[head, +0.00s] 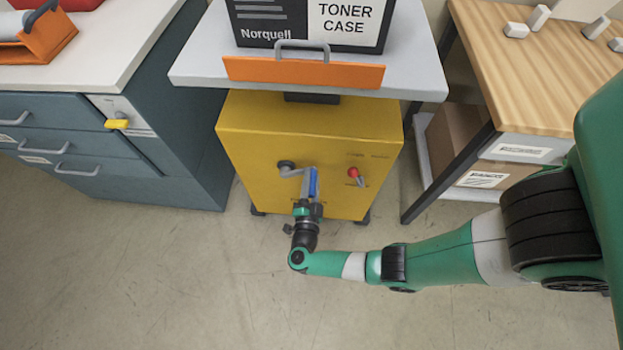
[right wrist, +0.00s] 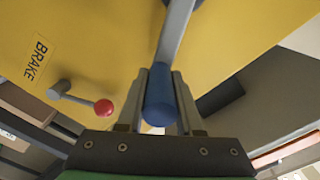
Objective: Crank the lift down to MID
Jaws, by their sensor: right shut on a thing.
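The yellow lift (head: 310,135) stands upright on the floor, with a grey platform (head: 205,65) on top. Its crank (head: 291,171) is on the front face, its arm pointing right from the hub. The blue crank handle (head: 314,182) sticks out at the arm's end; it also shows in the right wrist view (right wrist: 159,108). My right gripper (head: 308,190) is shut on the handle, with one finger on each side of it in the right wrist view (right wrist: 160,90). A brake lever with a red knob (head: 353,172) sits right of the crank. No MID mark is readable.
A toner case (head: 310,22) rests on the platform behind an orange front flap (head: 303,73) with a grey handle. A blue drawer cabinet (head: 100,150) stands left, a wood-topped table (head: 530,60) right. The floor in front is clear apart from my right arm.

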